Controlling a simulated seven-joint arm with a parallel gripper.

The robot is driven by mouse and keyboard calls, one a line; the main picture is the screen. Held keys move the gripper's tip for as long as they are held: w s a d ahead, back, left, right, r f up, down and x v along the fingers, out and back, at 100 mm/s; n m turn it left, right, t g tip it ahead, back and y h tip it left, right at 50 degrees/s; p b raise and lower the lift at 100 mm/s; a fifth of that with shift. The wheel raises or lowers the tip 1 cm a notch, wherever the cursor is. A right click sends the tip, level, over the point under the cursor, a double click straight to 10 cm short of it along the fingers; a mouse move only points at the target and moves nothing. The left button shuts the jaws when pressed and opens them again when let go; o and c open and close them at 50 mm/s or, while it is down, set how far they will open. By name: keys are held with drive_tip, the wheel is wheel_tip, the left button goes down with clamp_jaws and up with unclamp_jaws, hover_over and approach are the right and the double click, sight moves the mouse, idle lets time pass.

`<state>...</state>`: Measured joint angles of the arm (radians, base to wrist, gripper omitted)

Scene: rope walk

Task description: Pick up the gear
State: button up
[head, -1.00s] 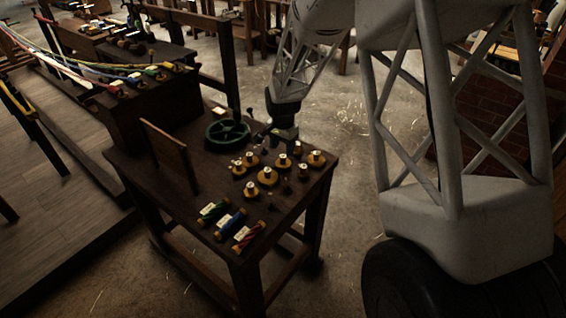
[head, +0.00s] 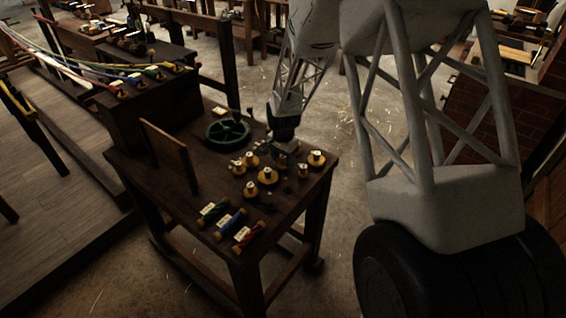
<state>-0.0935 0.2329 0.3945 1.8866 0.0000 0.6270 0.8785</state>
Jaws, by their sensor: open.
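Several small brass, round pieces with pale tops stand in a group on the dark wooden table (head: 185,212); one of these brass pieces (head: 267,176) is near the middle of the group. A green spoked wheel (head: 228,132) lies flat behind them. Which of these is the gear I cannot tell for sure at this size. My gripper (head: 284,160) points down over the back right of the brass group and hides part of it. It is open; nothing can be made out between its jaws.
An upright wooden board (head: 170,153) stands on the left of the table. Three wound spools, green, blue (head: 231,219) and red, lie near the front corner. A raised dark block (head: 150,105) with coloured strands is behind left.

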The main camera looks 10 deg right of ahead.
drive_tip(key=shift+c, duration=0.5)
drive_tip(key=c, duration=0.8)
drive_tip(key=shift+r, duration=0.1)
drive_tip(key=shift+r, duration=0.8)
wheel_tip(320, 180, up, 2)
drive_tip(key=shift+r, duration=0.1)
drive_tip(key=s, duration=0.5)
drive_tip(key=s+d, duration=0.1)
drive_tip(key=s, duration=0.4)
drive_tip(key=s+r, duration=0.1)
drive_tip(key=s, duration=0.5)
drive_tip(key=shift+d, duration=0.2)
drive_tip(key=shift+r, duration=0.3)
